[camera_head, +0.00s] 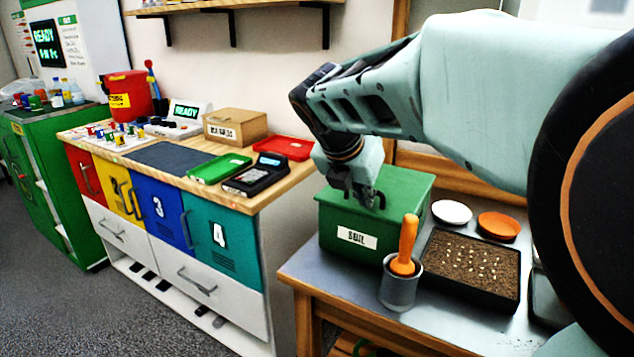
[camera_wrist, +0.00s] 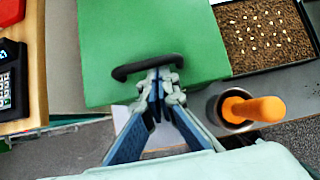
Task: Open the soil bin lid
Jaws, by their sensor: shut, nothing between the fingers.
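The green soil bin (camera_head: 333,217) stands on the grey bench with a white SOIL label on its front. Its green lid (camera_head: 412,186) lies closed on top; the lid also fills the upper middle of the wrist view (camera_wrist: 150,30). A black bar handle (camera_wrist: 128,70) is on the lid near its front edge. My gripper (camera_head: 369,200) is over the lid at the handle. In the wrist view its fingertips (camera_wrist: 158,86) are together, right by the middle of the handle, with nothing between them. I cannot tell whether they touch it.
An orange-handled tool (camera_head: 408,240) stands in a grey cup (camera_head: 399,291) in front of the bin. A seed tray (camera_head: 450,285), a white dish (camera_head: 452,212) and an orange dish (camera_head: 499,226) are to the right. A wooden-topped cabinet with a card terminal (camera_head: 262,174) is on the left.

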